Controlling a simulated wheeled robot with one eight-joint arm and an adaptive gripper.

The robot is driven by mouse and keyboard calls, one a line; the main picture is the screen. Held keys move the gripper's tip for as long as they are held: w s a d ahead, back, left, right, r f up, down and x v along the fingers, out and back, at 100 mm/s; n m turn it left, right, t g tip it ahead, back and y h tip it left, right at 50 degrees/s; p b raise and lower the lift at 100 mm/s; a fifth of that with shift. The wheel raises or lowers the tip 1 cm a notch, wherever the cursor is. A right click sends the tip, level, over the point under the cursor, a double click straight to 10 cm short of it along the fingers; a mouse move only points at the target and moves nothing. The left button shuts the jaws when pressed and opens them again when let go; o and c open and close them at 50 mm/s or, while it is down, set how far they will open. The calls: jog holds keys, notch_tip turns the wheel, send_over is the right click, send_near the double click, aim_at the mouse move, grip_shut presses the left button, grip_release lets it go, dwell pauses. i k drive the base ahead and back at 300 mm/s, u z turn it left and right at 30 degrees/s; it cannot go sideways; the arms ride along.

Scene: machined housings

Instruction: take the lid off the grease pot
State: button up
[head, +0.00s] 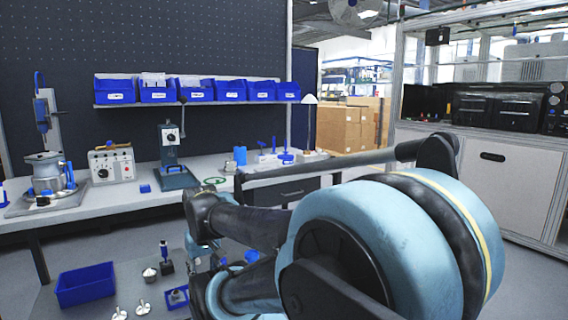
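I cannot pick out the grease pot or its lid with certainty. A small silver round pot with a pointed top (150,273) stands on the low grey surface at the lower left and may be it. Its top appears to be in place, but it is too small to be sure. My arm reaches in from the right, and its far end comes down to the right of this pot. My gripper's fingers cannot be made out among the arm links there, so I cannot see whether they are open or hold anything.
A blue bin (86,285), small metal parts (142,307), a black-and-blue tool (165,258) and a blue fixture (177,297) share the low surface. The long bench (120,192) behind carries a press (172,160), a control box (111,163) and a metal housing (45,167).

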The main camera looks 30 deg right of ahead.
aim_at(285, 156)
jog(key=k, duration=1.15)
jog(key=z, duration=0.55)
jog(key=i, duration=2.05)
jog(key=u, duration=0.35)
